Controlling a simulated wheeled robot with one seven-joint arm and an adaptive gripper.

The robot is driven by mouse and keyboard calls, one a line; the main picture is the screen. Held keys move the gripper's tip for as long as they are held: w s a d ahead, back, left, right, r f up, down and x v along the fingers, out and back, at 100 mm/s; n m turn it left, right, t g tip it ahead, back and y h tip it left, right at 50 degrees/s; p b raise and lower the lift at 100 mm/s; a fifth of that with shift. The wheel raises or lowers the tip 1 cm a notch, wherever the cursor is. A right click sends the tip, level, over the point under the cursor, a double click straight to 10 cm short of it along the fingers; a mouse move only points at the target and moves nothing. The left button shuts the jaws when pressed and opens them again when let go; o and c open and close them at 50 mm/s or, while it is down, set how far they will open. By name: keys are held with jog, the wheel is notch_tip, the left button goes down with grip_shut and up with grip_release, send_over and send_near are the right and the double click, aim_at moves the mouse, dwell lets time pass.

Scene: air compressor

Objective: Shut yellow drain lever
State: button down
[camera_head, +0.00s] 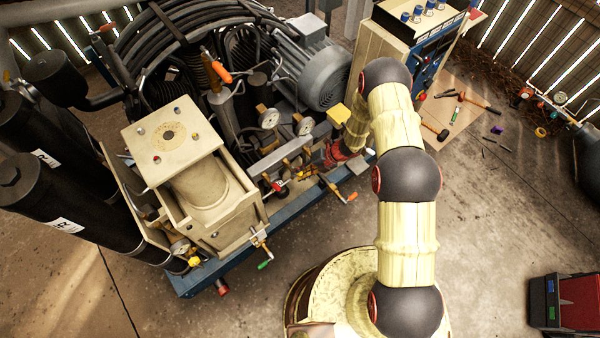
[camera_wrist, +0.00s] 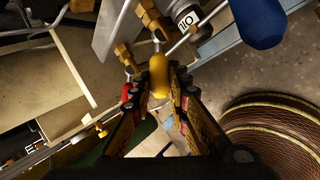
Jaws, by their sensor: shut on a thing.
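The yellow drain lever (camera_wrist: 158,76) shows in the wrist view as a rounded yellow handle between my fingertips, with its metal stem running up to the right. My gripper (camera_wrist: 157,90) is shut on this handle, one dark finger on each side. In the head view my arm reaches down to the front edge of the compressor (camera_head: 197,180), and its end is partly hidden among the valves and pipes there. The contact of the fingers with the lever is too small to tell in that view.
Brass fittings (camera_wrist: 127,55) and a blue handle (camera_wrist: 258,20) lie close to the lever in the wrist view. In the head view, gauges (camera_head: 268,118) and an orange-handled lever (camera_head: 337,194) stand near my arm's end.

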jog(key=shift+w, duration=0.15)
jog(key=c, duration=1.7)
grip_release()
jog(key=shift+c, duration=0.2)
jog(key=shift+o, duration=0.3)
jog(key=v, duration=1.2)
